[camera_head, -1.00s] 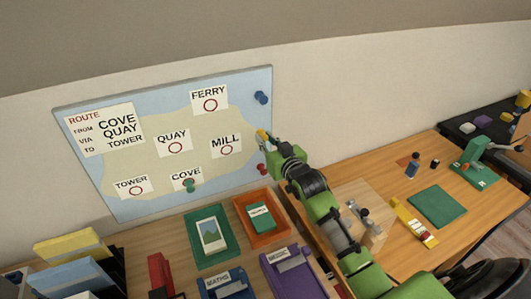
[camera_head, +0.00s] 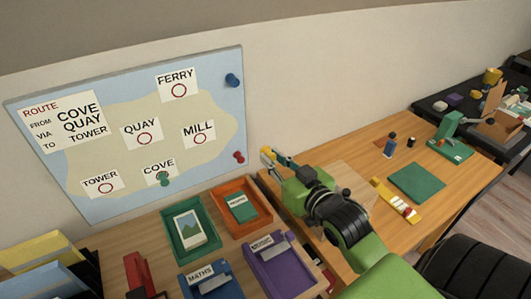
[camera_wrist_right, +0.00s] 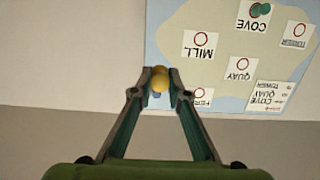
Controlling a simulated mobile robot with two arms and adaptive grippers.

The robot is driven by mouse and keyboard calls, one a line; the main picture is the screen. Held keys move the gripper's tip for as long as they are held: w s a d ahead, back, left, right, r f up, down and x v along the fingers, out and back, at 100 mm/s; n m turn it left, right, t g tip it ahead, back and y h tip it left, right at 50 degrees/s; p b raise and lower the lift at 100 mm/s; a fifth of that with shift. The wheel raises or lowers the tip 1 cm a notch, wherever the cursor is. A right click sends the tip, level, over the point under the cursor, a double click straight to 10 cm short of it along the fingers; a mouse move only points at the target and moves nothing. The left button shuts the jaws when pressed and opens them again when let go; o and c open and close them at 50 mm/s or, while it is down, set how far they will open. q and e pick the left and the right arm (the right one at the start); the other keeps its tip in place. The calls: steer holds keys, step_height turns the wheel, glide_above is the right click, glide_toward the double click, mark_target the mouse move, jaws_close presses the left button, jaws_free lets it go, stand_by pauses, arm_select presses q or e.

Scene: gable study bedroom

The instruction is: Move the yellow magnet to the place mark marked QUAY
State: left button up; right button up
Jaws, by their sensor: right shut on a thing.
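The yellow magnet (camera_wrist_right: 160,80) is held between the fingertips of my right gripper (camera_wrist_right: 159,82) in the right wrist view. In the head view my right gripper (camera_head: 271,158) is shut, off the right edge of the map board, apart from it. The map board (camera_head: 222,118) leans at the wall. The QUAY place mark (camera_head: 144,139) is a white card with a red ring, in the middle of the map, left of MILL. It shows upside down in the right wrist view (camera_wrist_right: 242,64). Its ring is empty. My left gripper is not in view.
A green magnet (camera_head: 164,178) sits at the COVE mark. A blue magnet (camera_head: 232,80) and a red magnet (camera_head: 239,157) are at the board's right edge. Green (camera_head: 190,262) and orange (camera_head: 262,223) trays stand below the board. A wooden desk (camera_head: 370,160) lies to the right.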

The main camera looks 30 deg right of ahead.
mark_target(273, 160)
steer(key=shift+s, duration=0.3)
steer(key=shift+s, duration=0.1)
steer(key=shift+s+a, duration=0.1)
steer(key=shift+s, duration=1.8)
steer(key=shift+w+r+p, duration=0.1)
steer(key=shift+p, duration=0.25)
